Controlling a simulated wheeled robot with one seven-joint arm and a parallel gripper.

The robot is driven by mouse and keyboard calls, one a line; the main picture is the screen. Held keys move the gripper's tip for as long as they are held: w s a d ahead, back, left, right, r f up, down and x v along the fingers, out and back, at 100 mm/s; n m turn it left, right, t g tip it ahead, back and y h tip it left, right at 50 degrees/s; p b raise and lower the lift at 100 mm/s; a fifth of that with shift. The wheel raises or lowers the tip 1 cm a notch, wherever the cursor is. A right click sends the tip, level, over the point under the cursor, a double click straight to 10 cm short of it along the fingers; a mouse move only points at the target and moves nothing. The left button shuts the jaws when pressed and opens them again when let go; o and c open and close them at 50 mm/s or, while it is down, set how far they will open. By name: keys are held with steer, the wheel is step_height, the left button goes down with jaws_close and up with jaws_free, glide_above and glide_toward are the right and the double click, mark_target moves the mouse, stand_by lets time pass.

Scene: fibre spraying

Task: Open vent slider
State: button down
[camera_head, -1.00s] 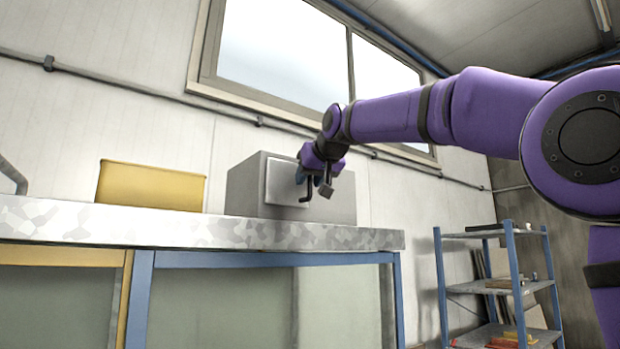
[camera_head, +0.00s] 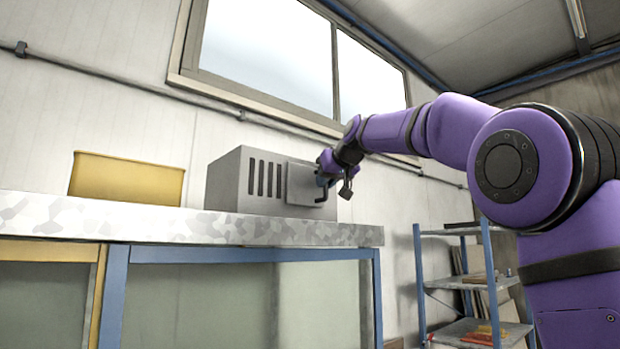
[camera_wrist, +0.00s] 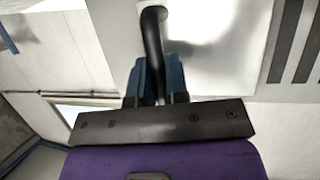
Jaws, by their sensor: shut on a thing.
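A grey vent box (camera_head: 232,182) stands on the worktop in the head view. Its light grey slider plate (camera_head: 300,186) sits toward the right side of the front, with several dark vent slots (camera_head: 262,178) uncovered to its left. A dark handle (camera_head: 321,187) sticks out from the plate. My gripper (camera_head: 328,166) is at the handle, on the right side of the box. In the wrist view, the blue fingers of my gripper (camera_wrist: 157,80) close around the black handle (camera_wrist: 152,45). The plate (camera_wrist: 215,50) and slots (camera_wrist: 290,45) also show there.
A yellow bin (camera_head: 125,180) stands on the speckled worktop (camera_head: 180,225), left of the box. A blue-framed shelf rack (camera_head: 470,285) stands at the lower right. A wall with a pipe and a window (camera_head: 270,50) is behind.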

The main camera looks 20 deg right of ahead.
steer(key=shift+d, duration=0.1)
steer(key=c, duration=1.1)
jaws_free()
steer(key=shift+c, duration=0.2)
steer(key=v, duration=1)
steer(key=shift+s, duration=0.3)
steer(key=shift+r, duration=0.1)
steer(key=s+a+f+g, duration=0.1)
steer(key=s+f+g, duration=0.1)
steer(key=s+f, duration=0.8)
steer(key=s+a+f+m+g+h, duration=0.1)
steer(key=s+a+f+g, duration=0.1)
steer(key=s+f, duration=0.9)
steer(key=s+a+f+g, duration=0.2)
steer(key=s+f, duration=0.8)
steer(key=f, duration=1.4)
steer(key=shift+s+g+h, duration=0.15)
steer(key=shift+g+h, duration=0.15)
steer(key=shift+g, duration=0.8)
